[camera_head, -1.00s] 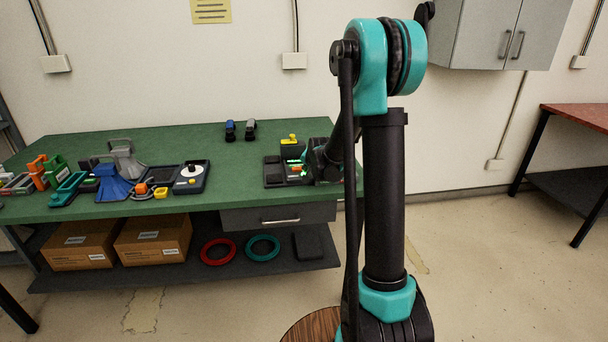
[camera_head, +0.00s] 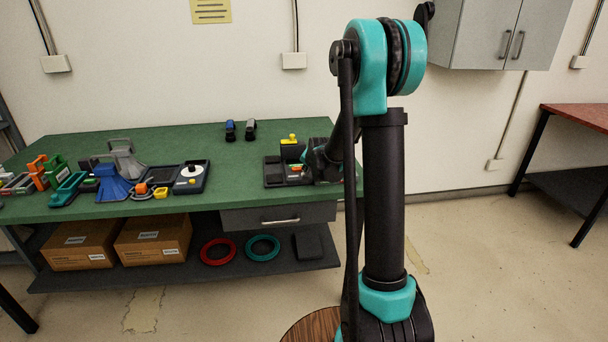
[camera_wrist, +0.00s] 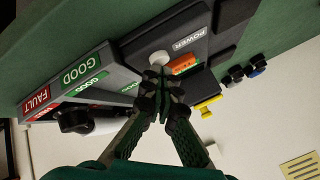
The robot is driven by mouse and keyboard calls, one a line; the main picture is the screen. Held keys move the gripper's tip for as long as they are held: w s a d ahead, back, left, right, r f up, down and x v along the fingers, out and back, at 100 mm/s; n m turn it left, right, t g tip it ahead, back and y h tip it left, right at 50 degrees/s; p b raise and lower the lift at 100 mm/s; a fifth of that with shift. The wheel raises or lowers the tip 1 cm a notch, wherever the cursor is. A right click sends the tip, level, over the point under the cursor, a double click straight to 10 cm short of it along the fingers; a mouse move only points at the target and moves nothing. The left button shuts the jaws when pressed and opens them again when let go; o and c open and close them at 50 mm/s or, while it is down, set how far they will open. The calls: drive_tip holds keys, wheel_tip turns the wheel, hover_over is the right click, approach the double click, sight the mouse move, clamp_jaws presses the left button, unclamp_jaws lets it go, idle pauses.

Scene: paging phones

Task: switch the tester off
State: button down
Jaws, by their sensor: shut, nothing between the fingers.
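The tester (camera_head: 272,178) is a dark grey unit at the right end of the green bench. In the wrist view its face (camera_wrist: 130,62) carries a POWER label (camera_wrist: 188,45), green GOOD labels and a red FAULT label. An orange switch (camera_wrist: 183,64) sits beside the POWER label, with a round white part (camera_wrist: 159,58) next to it. My gripper (camera_wrist: 160,87) is shut and empty, its tips in front of the white part and close to the orange switch. I cannot tell whether they touch. The tips hide part of the face.
A yellow part (camera_head: 292,137) stands at the tester's back. Two small handsets, blue (camera_head: 230,131) and grey (camera_head: 250,130), stand at the bench's back. Several devices and holders crowd the left side. The bench middle is clear.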

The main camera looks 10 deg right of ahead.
drive_tip(key=shift+r, duration=3.05)
drive_tip(key=s+d+f+n+g, duration=0.1)
drive_tip(key=s+f+n, duration=0.1)
drive_tip(key=s, duration=1.1)
drive_tip(key=s+d+f+n+g, duration=0.1)
drive_tip(key=s+f+n+g, duration=0.1)
drive_tip(key=s, duration=1.1)
drive_tip(key=s+d+f+n+g+h, duration=0.1)
drive_tip(key=s+f+n, duration=0.2)
drive_tip(key=s, duration=1)
wheel_tip(320, 180, down, 3)
drive_tip(key=shift+s+r+n+g, duration=0.15)
drive_tip(key=shift+n+g, duration=0.15)
drive_tip(key=shift+g, duration=0.1)
